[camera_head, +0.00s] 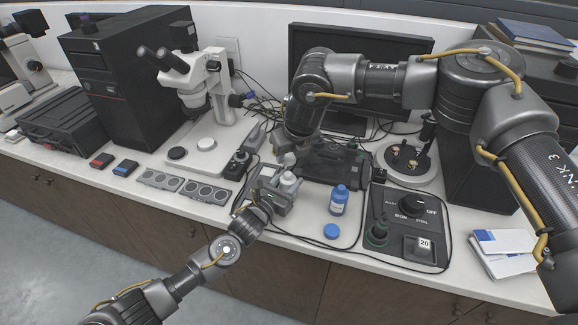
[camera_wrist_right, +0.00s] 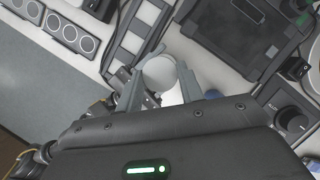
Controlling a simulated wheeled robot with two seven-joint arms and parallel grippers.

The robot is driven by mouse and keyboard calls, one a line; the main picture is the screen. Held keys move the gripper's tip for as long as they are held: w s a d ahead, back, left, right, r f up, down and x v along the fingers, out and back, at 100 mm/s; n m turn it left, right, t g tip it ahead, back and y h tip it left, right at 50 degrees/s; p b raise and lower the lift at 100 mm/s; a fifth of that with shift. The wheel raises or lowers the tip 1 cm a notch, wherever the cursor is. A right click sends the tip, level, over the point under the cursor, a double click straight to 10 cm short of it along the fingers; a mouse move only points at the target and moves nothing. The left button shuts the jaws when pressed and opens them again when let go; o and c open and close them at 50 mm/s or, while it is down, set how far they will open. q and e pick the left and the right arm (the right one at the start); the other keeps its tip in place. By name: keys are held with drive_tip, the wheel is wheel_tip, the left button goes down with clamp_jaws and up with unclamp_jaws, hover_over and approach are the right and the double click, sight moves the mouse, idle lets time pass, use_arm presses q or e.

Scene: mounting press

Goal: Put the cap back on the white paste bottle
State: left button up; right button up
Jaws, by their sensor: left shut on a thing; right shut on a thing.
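The white paste bottle (camera_head: 289,181) stands upright near the front of the bench, between the fingers of my left gripper (camera_head: 277,196), which is shut on it. My right gripper (camera_head: 288,158) reaches down from above and behind the bottle. In the right wrist view my right gripper (camera_wrist_right: 172,82) is shut on the round white cap (camera_wrist_right: 159,72). In the head view the cap is mostly hidden by the gripper and appears just above the bottle's top. A white patch below the cap in the wrist view may be the bottle. I cannot tell whether cap and bottle touch.
A blue bottle (camera_head: 338,202) stands close to the right, with a blue cap (camera_head: 331,231) in front of it. A black control box (camera_head: 411,207) lies further right. Grey trays with round wells (camera_head: 207,192) and a microscope (camera_head: 205,80) are left. A monitor (camera_head: 345,50) stands behind.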

sight(288, 173)
drive_tip(key=shift+w+f, duration=0.1)
drive_tip(key=shift+f, duration=1.55)
drive_tip(key=shift+f, duration=0.15)
drive_tip(key=shift+f, duration=0.7)
drive_tip(key=shift+f, duration=0.6)
